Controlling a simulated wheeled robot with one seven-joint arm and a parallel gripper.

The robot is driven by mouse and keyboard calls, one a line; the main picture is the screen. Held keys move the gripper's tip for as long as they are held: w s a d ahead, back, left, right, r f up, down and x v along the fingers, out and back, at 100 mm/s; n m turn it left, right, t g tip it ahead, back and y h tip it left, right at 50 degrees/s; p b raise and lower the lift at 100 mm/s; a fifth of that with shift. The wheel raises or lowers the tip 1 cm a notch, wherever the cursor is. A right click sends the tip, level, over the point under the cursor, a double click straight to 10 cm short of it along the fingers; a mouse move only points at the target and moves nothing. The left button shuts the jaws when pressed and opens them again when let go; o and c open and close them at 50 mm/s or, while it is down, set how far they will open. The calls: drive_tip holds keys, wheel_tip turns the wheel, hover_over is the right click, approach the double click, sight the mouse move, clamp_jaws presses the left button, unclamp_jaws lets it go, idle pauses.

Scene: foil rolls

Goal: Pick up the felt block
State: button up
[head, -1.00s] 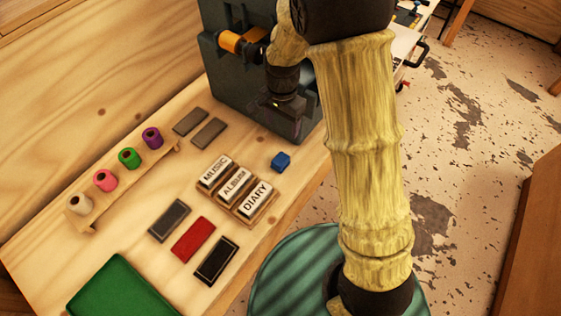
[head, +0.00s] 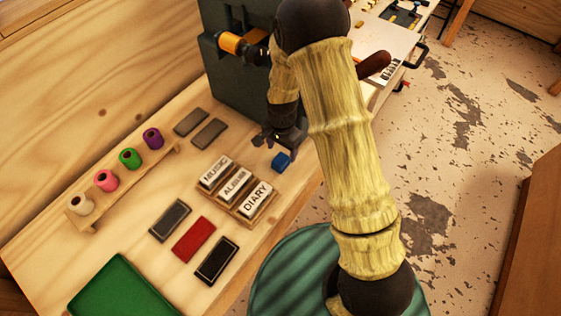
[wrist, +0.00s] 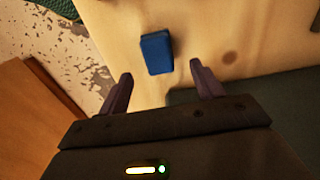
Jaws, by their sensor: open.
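The felt block appears to be the small blue block (head: 281,161) on the wooden table, just right of the labelled blocks. It also shows in the wrist view (wrist: 156,53), ahead of my fingertips and roughly between their lines. My gripper (head: 272,140) is above the table, close behind the blue block in the head view. In the wrist view my gripper (wrist: 161,82) has its two fingers spread apart with nothing between them. The fingers look apart from the block; the exact height gap is hard to tell.
A rack (head: 241,206) with blocks marked MUSIC, ALBUM and DIARY stands left of the blue block. A dark machine (head: 237,84) stands behind. Several coloured foil rolls (head: 130,158), grey, red and black pads and a green tray (head: 122,290) lie further left.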

sight(280, 159)
drive_tip(key=shift+f, duration=0.15)
drive_tip(key=shift+s+a+f+p, duration=0.1)
drive_tip(key=shift+s+f+p, duration=0.15)
drive_tip(key=shift+f, duration=1)
drive_tip(key=shift+s+a+f+p, duration=0.1)
drive_tip(key=shift+f+p, duration=0.1)
drive_tip(key=shift+f, duration=1.05)
drive_tip(key=c, duration=1.1)
